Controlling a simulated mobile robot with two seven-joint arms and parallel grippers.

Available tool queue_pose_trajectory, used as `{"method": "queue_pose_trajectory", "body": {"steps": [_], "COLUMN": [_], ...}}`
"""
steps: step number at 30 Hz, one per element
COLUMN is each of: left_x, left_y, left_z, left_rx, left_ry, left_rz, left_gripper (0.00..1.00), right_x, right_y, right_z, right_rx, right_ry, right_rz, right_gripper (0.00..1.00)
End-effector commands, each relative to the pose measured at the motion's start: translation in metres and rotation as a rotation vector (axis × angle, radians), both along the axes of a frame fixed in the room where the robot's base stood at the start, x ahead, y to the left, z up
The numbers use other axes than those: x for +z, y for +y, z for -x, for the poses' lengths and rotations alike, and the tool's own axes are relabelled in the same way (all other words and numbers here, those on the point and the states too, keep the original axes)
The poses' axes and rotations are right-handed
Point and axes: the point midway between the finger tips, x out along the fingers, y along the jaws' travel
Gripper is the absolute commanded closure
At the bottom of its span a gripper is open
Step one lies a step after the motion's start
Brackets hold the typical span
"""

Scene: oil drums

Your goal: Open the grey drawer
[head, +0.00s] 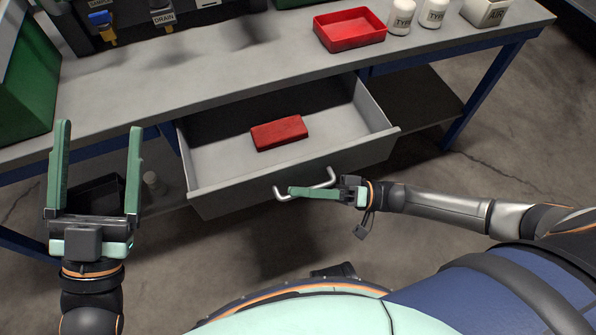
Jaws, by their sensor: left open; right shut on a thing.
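The grey drawer (224,204) under the workbench is pulled well out, and its inside shows. A red block (279,132) lies on the drawer floor. The drawer's metal handle (329,179) is on its front face. My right gripper (300,192) is shut on the handle, with its green fingers across the bar. My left gripper (98,140) is open and empty, left of the drawer, fingers pointing away from me.
A green case (28,80) stands at the left. A lower shelf (420,105) and blue legs (482,92) are below. Bare floor lies at right.

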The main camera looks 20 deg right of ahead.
Motion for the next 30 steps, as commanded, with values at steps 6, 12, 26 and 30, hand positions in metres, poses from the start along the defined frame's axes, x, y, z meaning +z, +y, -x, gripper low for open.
{"method": "queue_pose_trajectory", "body": {"steps": [6,12,26,30], "left_x": [-0.054,-0.085,-0.095,-0.095], "left_y": [0.005,0.007,0.008,0.008], "left_z": [-0.025,-0.032,-0.033,-0.033], "left_rx": [0.043,0.061,0.066,0.066], "left_ry": [0.263,0.389,0.430,0.430], "left_rz": [0.005,0.004,0.003,0.003], "left_gripper": [0.16,0.16,0.16,0.16], "right_x": [0.002,0.001,0.000,0.000], "right_y": [-0.002,-0.002,-0.002,-0.002], "right_z": [0.023,0.033,0.036,0.036], "right_rx": [-0.001,-0.001,-0.002,-0.002], "right_ry": [0.003,0.002,0.000,-0.001], "right_rz": [0.002,0.001,0.001,0.001], "right_gripper": [1.00,1.00,1.00,0.74]}}
